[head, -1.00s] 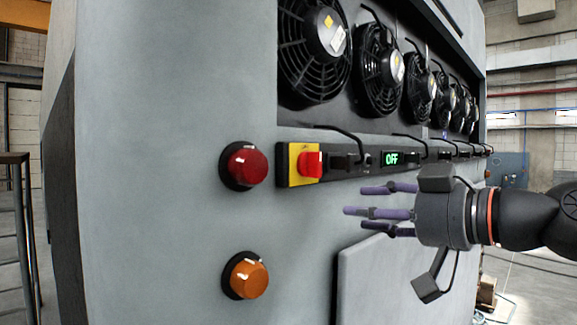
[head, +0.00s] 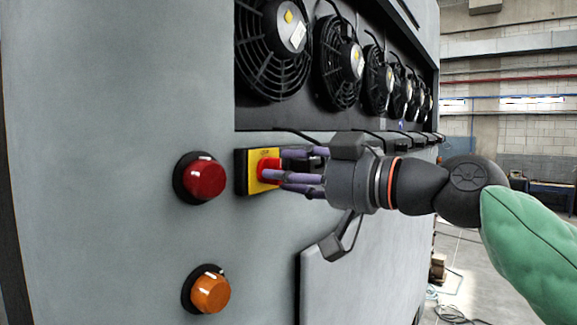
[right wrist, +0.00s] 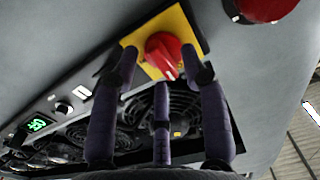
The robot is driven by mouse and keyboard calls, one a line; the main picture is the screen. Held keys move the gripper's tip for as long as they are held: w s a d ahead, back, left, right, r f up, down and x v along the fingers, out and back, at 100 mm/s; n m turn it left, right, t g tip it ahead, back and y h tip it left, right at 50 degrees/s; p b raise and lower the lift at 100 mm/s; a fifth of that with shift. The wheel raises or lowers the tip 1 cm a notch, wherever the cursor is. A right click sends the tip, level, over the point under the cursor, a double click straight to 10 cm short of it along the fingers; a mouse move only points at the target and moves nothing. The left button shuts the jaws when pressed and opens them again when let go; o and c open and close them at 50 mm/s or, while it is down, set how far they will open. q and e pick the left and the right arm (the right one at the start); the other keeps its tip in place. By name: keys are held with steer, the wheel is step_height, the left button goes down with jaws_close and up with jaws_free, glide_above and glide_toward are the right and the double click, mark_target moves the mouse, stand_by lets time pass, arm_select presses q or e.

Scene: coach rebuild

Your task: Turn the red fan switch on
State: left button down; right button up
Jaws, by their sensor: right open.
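The red fan switch (head: 266,171) is a red rotary knob on a yellow plate (head: 256,156), on the grey panel below the fans. In the head view my right gripper (head: 278,170) reaches it from the right, and its purple fingers partly cover the knob. In the right wrist view the red knob (right wrist: 163,54) sits just beyond and between the spread fingers of my right gripper (right wrist: 160,80). The gripper is open; whether a finger touches the knob I cannot tell. A green OFF display (right wrist: 38,124) shows in the right wrist view. My left gripper is not in view.
A round red lamp or knob (head: 204,179) is just left of the switch, and an orange one (head: 210,293) is lower down. A row of black fans (head: 272,45) is recessed above. A raised grey panel (head: 355,270) lies below my gripper.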

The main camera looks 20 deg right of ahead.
steer(key=shift+w+a, duration=0.2)
steer(key=shift+w, duration=0.1)
jaws_close()
steer(key=shift+s+a+f+m+p, duration=0.1)
steer(key=shift+m+p, duration=1.05)
steer(key=shift+m, duration=3.35)
steer(key=shift+s+a+f+m+p, duration=0.1)
steer(key=shift+m+p, duration=1.05)
steer(key=shift+m, duration=3.35)
